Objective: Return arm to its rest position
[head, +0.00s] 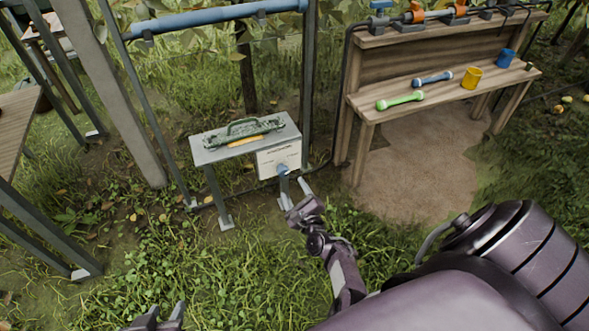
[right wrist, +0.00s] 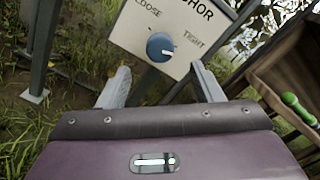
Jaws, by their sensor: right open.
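My right gripper (head: 294,188) is open and empty in front of a white panel (head: 279,160) on the small grey stand. In the right wrist view its two fingers (right wrist: 162,88) point toward the panel. A blue knob (right wrist: 160,47) sits between the printed words LOOSE and TIGHT; the fingers are apart from each other, below and to either side of it. The knob also shows in the head view (head: 283,169). My left gripper (head: 160,314) is at the bottom edge of the head view, partly cut off, with a gap between its fingers and nothing seen in it.
The grey stand (head: 215,155) carries a green tool with a yellow part. A wooden bench (head: 445,101) at the right holds green and blue bar-shaped things, a yellow cup (head: 471,78) and a blue cup (head: 506,58). Metal posts stand left; grass in front is clear.

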